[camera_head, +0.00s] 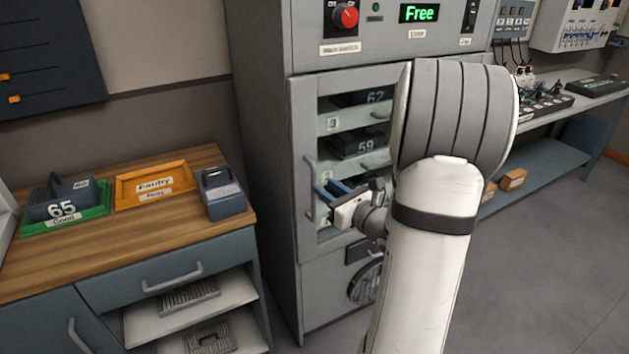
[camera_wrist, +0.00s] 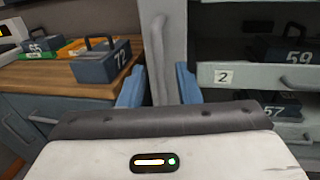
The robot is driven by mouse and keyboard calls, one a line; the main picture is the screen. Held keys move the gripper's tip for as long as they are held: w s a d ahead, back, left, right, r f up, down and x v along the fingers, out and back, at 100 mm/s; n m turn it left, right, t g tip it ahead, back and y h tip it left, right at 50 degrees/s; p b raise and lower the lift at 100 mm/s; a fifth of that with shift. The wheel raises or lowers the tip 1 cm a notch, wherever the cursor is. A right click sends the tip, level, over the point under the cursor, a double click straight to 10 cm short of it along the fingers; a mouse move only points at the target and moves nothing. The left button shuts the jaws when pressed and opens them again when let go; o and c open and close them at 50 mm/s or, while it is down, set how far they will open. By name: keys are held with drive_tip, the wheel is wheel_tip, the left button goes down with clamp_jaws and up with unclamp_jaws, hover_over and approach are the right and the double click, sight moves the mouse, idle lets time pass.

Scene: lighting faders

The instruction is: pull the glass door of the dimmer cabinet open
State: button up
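The dimmer cabinet (camera_head: 265,150) stands in the middle of the head view. Its glass door (camera_head: 303,110) looks shut, with a vertical bar handle (camera_head: 310,190) along its left edge. Numbered dimmer packs show behind the glass. My gripper (camera_head: 326,190) is in front of the door, close to the handle. In the wrist view its two blue fingers (camera_wrist: 159,86) are apart, and the handle (camera_wrist: 158,45) shows in the gap between them. I cannot tell whether the fingers reach around the bar or touch it. My arm hides the cabinet's right side.
A wooden-topped bench (camera_head: 110,235) stands left of the cabinet, holding a green tray (camera_head: 40,228) with pack 65, an orange tray (camera_head: 150,190) and another pack (camera_head: 222,193). A long shelf (camera_head: 555,150) runs at the right. The floor at lower right is clear.

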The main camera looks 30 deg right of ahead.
sight(315, 181)
drive_tip(key=x, duration=0.6)
drive_tip(key=shift+s+a, duration=0.1)
drive_tip(key=shift+c, duration=0.4)
clamp_jaws()
